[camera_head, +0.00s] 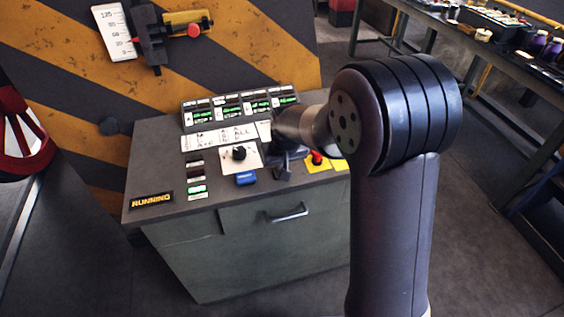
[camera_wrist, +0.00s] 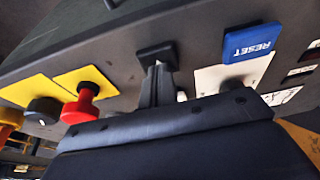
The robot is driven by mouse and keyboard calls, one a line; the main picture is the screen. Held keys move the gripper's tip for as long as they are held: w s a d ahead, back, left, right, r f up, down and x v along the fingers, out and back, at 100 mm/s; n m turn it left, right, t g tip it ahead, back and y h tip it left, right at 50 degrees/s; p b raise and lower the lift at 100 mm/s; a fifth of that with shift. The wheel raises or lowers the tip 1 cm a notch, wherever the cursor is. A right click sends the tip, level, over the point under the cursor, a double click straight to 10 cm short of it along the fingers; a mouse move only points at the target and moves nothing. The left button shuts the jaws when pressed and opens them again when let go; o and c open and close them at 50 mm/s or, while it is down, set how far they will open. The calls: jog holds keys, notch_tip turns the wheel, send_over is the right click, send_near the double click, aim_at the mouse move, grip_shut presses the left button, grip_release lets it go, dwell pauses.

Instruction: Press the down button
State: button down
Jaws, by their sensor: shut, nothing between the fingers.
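My gripper (camera_head: 284,158) is shut and empty, low over the front part of the control desk (camera_head: 160,165). In the wrist view its fingers (camera_wrist: 159,78) end at a small black piece (camera_wrist: 157,52); I cannot tell whether this is a button or a fingertip, nor whether they touch. No label reading "down" can be made out. A blue RESET piece (camera_wrist: 250,42) lies beside the fingers, and it also shows in the head view (camera_head: 246,178). A red button (camera_wrist: 82,104) on a yellow plate is on the fingers' other side, also in the head view (camera_head: 317,158).
A black knob (camera_head: 239,153) on a white plate is left of my gripper. Several green-lit displays (camera_head: 230,109) line the back. A RUNNING sign (camera_head: 152,200) is at front left and a drawer handle (camera_head: 287,214) below. A cluttered workbench (camera_head: 470,38) stands at right.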

jog(key=shift+s+d+f, duration=0.1)
jog(key=shift+s+f, duration=0.2)
jog(key=shift+f, duration=0.35)
jog(key=shift+w+r+p, duration=0.1)
jog(key=shift+r+p, duration=0.25)
jog(key=shift+r, duration=0.15)
notch_tip(320, 180, up, 5)
jog(key=p, duration=0.3)
jog(key=shift+w, duration=0.15)
jog(key=b+v, duration=0.2)
jog(key=v, duration=0.7)
jog(key=shift+r, duration=0.15)
dwell(4.0)
